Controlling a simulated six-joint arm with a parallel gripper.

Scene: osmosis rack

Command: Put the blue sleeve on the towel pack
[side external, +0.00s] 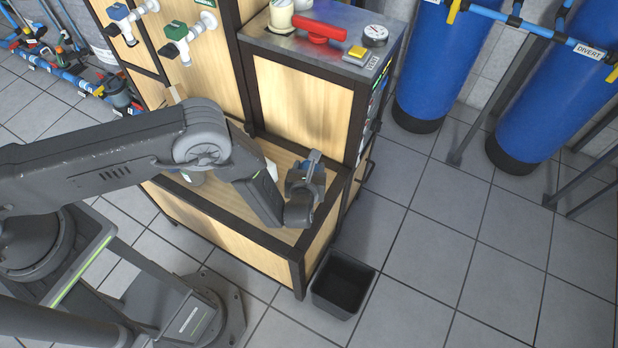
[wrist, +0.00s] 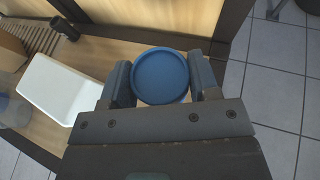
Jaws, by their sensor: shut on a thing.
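The blue sleeve (wrist: 160,76) shows in the wrist view as a round blue shape with a raised rim. My gripper (side external: 306,176) is shut on it, with one finger on each side. In the wrist view a white block with rounded edges (wrist: 60,90), which looks like the towel pack, lies on the wooden shelf to the left of my gripper. The sleeve is apart from it. In the side view only a sliver of white (side external: 271,169) shows behind my arm, which hides most of that area.
The wooden shelf (side external: 265,228) has a dark raised frame and a panelled cabinet (side external: 300,105) behind it. A bluish container (wrist: 14,110) and a cardboard-coloured box (wrist: 10,52) stand left of the white block. A black bin (side external: 343,284) stands on the tiled floor.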

